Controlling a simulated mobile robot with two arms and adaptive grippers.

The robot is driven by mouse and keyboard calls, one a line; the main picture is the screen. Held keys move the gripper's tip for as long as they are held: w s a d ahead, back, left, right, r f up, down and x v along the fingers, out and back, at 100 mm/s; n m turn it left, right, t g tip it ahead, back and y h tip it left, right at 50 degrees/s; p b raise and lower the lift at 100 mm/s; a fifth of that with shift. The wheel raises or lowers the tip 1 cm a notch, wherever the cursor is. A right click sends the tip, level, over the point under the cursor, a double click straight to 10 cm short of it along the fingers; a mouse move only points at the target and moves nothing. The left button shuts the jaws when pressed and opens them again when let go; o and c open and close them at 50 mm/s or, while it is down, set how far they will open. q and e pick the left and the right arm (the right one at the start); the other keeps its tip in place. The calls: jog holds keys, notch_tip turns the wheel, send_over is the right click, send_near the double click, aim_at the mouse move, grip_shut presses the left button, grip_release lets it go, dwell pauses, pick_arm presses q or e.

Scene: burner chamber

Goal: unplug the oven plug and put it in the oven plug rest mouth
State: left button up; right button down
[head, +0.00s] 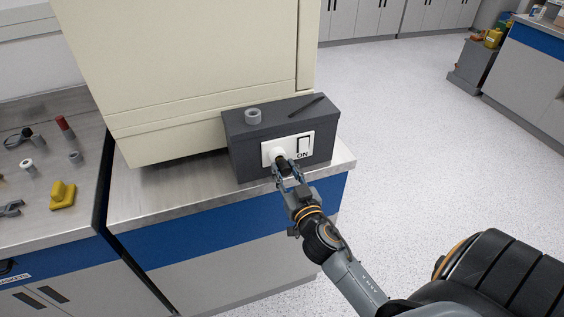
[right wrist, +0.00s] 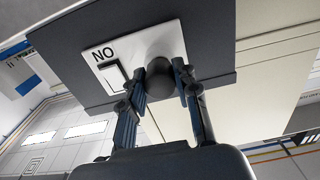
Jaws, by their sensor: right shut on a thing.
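The oven plug (head: 284,168) is a dark plug at the white socket plate (head: 268,150) on the front of a dark grey box (head: 243,162). My right gripper (head: 288,176) is shut on the plug. In the right wrist view the round dark plug (right wrist: 159,88) sits between the two fingers (right wrist: 163,84), against the socket plate (right wrist: 105,53). The plug appears seated in the socket, though the fingers hide part of it. A grey ring (head: 253,116) on top of the box looks like the plug rest mouth. My left gripper is not in view.
The box stands on a steel counter (head: 150,205) in front of the cream oven (head: 190,70). A rocker switch (head: 304,146) marked ON is beside the socket. A dark bar (head: 307,105) lies on the box top. Tools and a yellow item (head: 62,195) lie on the left counter.

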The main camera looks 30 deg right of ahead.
aim_at(286, 173)
jog(key=shift+b+v, duration=0.35)
jog(key=shift+v, duration=1.65)
